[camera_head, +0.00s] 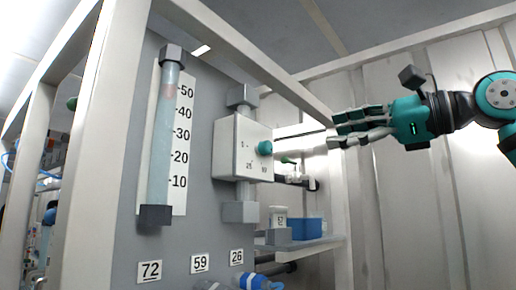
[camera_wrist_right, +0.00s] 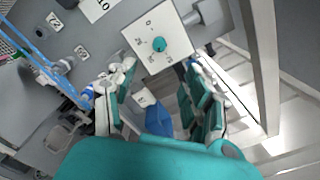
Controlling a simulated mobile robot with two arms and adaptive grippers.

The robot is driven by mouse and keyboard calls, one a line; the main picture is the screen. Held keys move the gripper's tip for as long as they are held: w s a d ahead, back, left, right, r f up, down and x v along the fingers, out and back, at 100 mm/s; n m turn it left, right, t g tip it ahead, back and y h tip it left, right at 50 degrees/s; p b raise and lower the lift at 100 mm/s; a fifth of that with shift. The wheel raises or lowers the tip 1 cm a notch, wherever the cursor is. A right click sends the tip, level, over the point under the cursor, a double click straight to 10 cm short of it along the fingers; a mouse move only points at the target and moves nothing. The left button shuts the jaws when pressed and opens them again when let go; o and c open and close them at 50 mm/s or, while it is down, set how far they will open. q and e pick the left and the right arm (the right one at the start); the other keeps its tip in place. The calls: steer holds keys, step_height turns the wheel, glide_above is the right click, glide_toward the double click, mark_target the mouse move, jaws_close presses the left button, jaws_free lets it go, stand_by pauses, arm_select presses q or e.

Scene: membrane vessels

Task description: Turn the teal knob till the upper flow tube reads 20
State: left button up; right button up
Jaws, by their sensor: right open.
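The teal knob (camera_head: 265,148) sticks out from the front of a white valve box (camera_head: 229,148) with dial numbers. The knob also shows in the right wrist view (camera_wrist_right: 159,45), beyond the fingertips. The flow tube (camera_head: 159,140) is a clear upright tube beside a scale marked 10 to 50. A faint pinkish float (camera_head: 169,91) inside sits near the 50 mark. My right gripper (camera_head: 340,128) is open and empty, to the right of the knob and apart from it. It also shows in the right wrist view (camera_wrist_right: 155,80). My left gripper is not in view.
A blue container (camera_head: 307,228) stands on a shelf below. A pale frame post (camera_head: 338,200) stands at the right. Number plates, such as 72 (camera_head: 149,271), line the panel's bottom.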

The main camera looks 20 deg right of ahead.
steer(key=p+x, duration=0.1)
steer(key=x, duration=0.1)
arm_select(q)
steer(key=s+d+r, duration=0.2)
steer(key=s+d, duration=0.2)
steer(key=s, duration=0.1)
arm_select(e)
steer(key=p, duration=0.2)
glide_toward(270, 146)
steer(key=x, duration=0.4)
steer(key=shift+a, duration=0.15)
steer(key=p+x, duration=0.2)
steer(key=x, duration=0.3)
steer(key=shift+w+r, duration=0.1)
steer(key=shift+w+a, duration=0.2)
steer(key=shift+w, duration=0.1)
steer(key=shift+w+a, duration=0.25)
steer(key=shift+w, duration=0.05)
steer(key=shift+s, duration=0.1)
steer(key=shift+d, duration=0.1)
steer(key=c, duration=0.6)
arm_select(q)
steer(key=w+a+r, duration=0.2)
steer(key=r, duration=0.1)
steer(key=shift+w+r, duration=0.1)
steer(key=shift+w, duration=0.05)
arm_select(e)
jaws_close()
